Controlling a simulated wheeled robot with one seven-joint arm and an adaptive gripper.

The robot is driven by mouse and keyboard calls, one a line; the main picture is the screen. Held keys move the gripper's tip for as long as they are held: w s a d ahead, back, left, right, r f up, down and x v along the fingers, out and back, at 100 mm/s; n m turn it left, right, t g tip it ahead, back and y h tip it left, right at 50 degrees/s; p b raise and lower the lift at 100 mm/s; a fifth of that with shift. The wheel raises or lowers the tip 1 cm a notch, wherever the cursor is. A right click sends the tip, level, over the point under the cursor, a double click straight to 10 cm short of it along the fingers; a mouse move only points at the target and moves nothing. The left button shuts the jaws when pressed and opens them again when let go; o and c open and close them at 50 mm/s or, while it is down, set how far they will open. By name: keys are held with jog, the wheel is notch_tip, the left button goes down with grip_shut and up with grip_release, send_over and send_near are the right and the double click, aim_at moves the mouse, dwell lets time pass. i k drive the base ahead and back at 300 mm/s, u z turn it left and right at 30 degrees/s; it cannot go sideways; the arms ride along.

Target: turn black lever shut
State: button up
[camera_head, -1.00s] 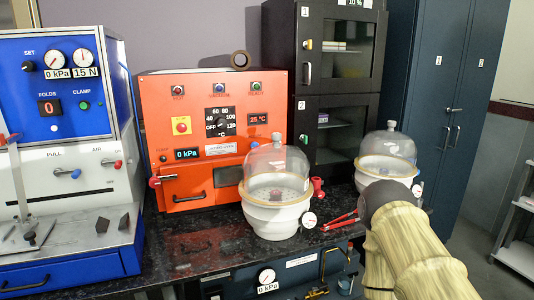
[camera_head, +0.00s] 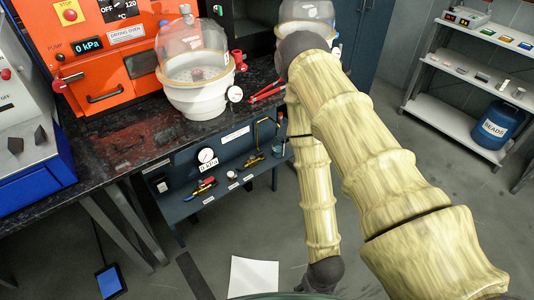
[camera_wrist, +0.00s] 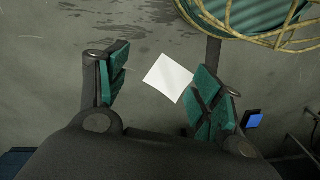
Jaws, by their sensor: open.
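A dark blue valve panel (camera_head: 190,175) stands under the black bench in the head view. It carries a round gauge (camera_head: 206,156), a small valve with coloured handles (camera_head: 201,188) and a brass valve with a bent pipe (camera_head: 254,161). The parts are small, and I cannot tell which handle is the black lever. My gripper (camera_wrist: 165,72) is open and empty in the wrist view, pointing at the floor. Its fingers are apart from everything.
The bench holds an orange oven (camera_head: 95,65) and a glass-domed desiccator (camera_head: 194,85) with red tongs (camera_head: 268,92) beside it. A white sheet (camera_head: 253,277) and a blue pedal (camera_head: 110,281) lie on the floor. A shelf (camera_head: 455,120) stands right. Floor before the panel is mostly clear.

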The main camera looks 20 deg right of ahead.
aim_at(260, 152)
jog(key=z, duration=0.55)
jog(key=k, duration=0.65)
jog(key=z, duration=0.25)
jog(key=i, duration=1.35)
jog(key=u, duration=0.45)
